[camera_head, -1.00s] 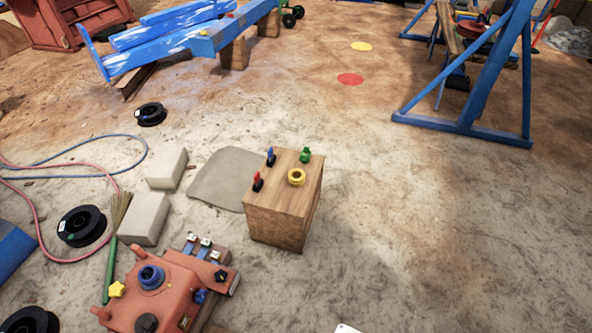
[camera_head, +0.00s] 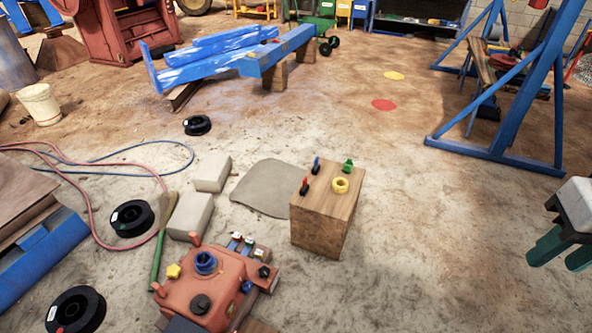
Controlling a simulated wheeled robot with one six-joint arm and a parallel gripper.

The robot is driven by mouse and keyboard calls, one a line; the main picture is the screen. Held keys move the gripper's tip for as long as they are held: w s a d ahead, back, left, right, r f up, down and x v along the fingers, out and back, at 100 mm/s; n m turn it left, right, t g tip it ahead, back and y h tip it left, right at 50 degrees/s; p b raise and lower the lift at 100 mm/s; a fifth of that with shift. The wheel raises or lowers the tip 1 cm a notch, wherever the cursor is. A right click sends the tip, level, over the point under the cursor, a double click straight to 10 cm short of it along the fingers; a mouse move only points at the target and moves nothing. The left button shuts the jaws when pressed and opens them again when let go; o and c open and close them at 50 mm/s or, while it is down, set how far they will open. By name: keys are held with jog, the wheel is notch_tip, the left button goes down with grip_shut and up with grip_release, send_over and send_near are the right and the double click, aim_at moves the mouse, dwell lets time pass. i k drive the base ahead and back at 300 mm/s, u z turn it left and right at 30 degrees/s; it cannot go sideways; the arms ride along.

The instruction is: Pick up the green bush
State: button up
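A small green bush (camera_head: 348,167) stands on the top of a wooden block (camera_head: 322,225), near its far right corner. It is small in the picture and its exact shape is hard to tell. My gripper (camera_head: 555,262) shows at the right edge, with a white body and two dark green fingers. The fingers are apart with nothing between them. It hangs to the right of the wooden block, well apart from the bush.
A yellow ring (camera_head: 340,185), a blue piece (camera_head: 316,165) and a red piece (camera_head: 304,186) share the block's top. An orange housing (camera_head: 210,290) stands in front to the left. A blue frame (camera_head: 500,155) rises behind right. Floor right of the block is clear.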

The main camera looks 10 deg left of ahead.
aim_at(346, 168)
jog(key=u, duration=0.25)
jog(key=i, duration=1)
jog(key=k, duration=0.65)
jog(key=z, duration=0.7)
jog(key=i, duration=1.3)
jog(key=u, duration=0.45)
jog(key=i, duration=0.75)
jog(key=u, duration=0.75)
